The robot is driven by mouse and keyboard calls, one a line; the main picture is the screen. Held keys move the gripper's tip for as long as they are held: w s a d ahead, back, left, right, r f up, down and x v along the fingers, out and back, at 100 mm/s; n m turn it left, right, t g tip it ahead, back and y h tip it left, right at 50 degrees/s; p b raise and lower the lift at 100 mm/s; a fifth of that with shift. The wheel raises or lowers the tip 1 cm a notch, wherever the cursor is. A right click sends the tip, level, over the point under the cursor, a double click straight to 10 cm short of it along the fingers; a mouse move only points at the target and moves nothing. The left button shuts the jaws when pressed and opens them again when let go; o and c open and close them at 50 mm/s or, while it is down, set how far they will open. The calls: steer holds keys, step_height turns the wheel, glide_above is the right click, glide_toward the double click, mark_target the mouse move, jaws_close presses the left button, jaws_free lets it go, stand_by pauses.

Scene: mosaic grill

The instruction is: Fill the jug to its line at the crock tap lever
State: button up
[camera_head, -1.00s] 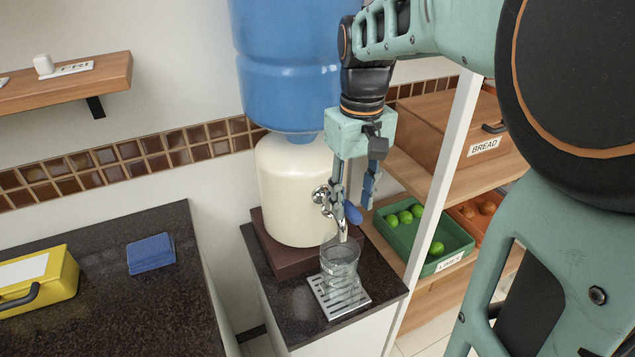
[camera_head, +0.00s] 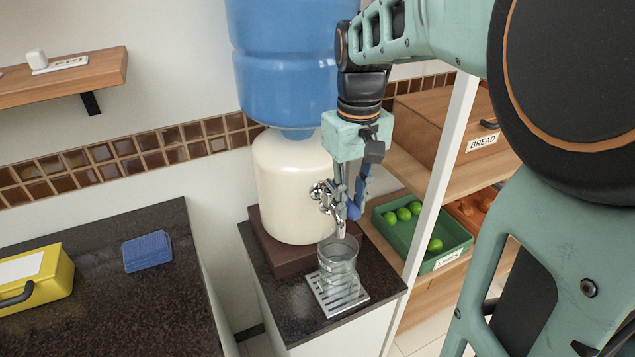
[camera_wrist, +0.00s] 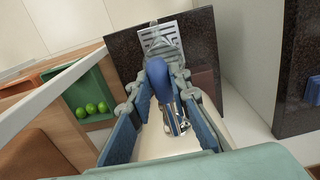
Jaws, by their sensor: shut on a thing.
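The jug (camera_head: 338,270), a clear glass vessel, stands upright on the slotted metal drip tray (camera_head: 352,303) under the tap spout. Its line and any water level are too small to tell. The cream crock (camera_head: 288,190) has a metal tap (camera_head: 322,192) with a blue lever (camera_head: 354,211). My gripper (camera_head: 350,200) reaches down from above and is shut on the blue lever. In the wrist view the lever (camera_wrist: 156,78) sits between the two fingers, above the drip tray (camera_wrist: 160,36). The jug is hard to make out there.
A blue water bottle (camera_head: 285,65) sits on the crock. On the right are a white post (camera_head: 440,170), a green crate (camera_head: 440,262) of limes and a bread box (camera_head: 440,125). A dark counter (camera_head: 120,305) at left holds a yellow case (camera_head: 45,280) and blue cloth (camera_head: 147,251).

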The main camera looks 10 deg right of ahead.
steer(key=shift+w+a+r+p, duration=0.1)
steer(key=shift+w+r+p, duration=0.2)
steer(key=shift+r+p, duration=0.4)
steer(key=shift+w+a+r+p, duration=0.1)
steer(key=shift+w+r+p, duration=0.25)
steer(key=shift+r+p, duration=0.35)
steer(key=shift+w+a+r+p, duration=0.1)
steer(key=shift+w+r+p, duration=0.2)
steer(key=shift+r+p, duration=0.4)
steer(key=shift+s+d+f, duration=0.1)
steer(key=shift+s, duration=0.15)
stand_by(1.4)
stand_by(3.4)
